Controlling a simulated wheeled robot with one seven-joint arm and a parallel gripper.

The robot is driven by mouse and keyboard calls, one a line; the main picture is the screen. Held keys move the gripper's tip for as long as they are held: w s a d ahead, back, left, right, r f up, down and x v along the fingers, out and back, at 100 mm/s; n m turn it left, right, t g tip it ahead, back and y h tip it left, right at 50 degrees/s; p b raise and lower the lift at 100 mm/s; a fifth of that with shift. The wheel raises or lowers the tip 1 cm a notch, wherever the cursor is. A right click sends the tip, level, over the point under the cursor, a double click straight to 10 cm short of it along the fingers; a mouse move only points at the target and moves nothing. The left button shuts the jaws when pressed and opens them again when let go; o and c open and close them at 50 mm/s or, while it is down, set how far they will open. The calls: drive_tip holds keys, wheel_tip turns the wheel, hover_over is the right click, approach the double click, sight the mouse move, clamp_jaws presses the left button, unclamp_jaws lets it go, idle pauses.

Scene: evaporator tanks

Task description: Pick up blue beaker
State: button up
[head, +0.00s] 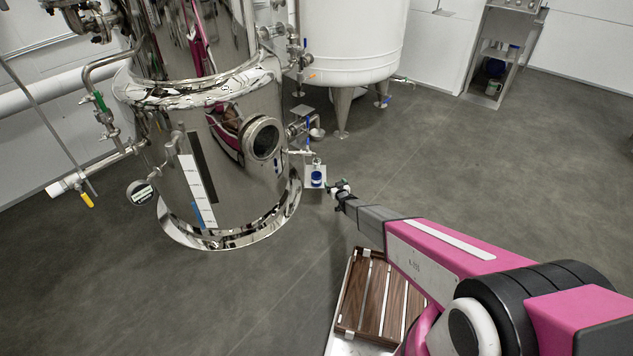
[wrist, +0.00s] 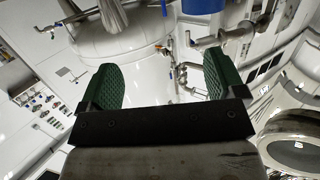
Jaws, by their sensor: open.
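The blue beaker (head: 317,179) is small and sits on a small pale plate (head: 311,188) beside the steel tank in the head view. My gripper (head: 338,187) is just to the right of the beaker in that view, with a small gap between them in the picture. In the wrist view the two green finger pads of my gripper (wrist: 162,88) stand wide apart with nothing held between them.
The polished steel tank (head: 235,150) with a round port stands left of the plate. Pipes and valves (head: 300,128) jut out above the beaker. A white tank (head: 350,45) stands behind. A slatted wooden surface (head: 372,300) lies below my arm. The grey floor at right is clear.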

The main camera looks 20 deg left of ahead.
sight(319, 180)
drive_tip(key=s+a+f+n+y, duration=0.1)
drive_tip(key=a+f+y, duration=0.25)
drive_tip(key=a, duration=0.25)
drive_tip(key=shift+h, duration=0.35)
drive_tip(key=x, duration=1)
drive_tip(key=shift+w+d+f, duration=0.15)
drive_tip(key=shift+w+d, duration=0.05)
drive_tip(key=c, duration=1)
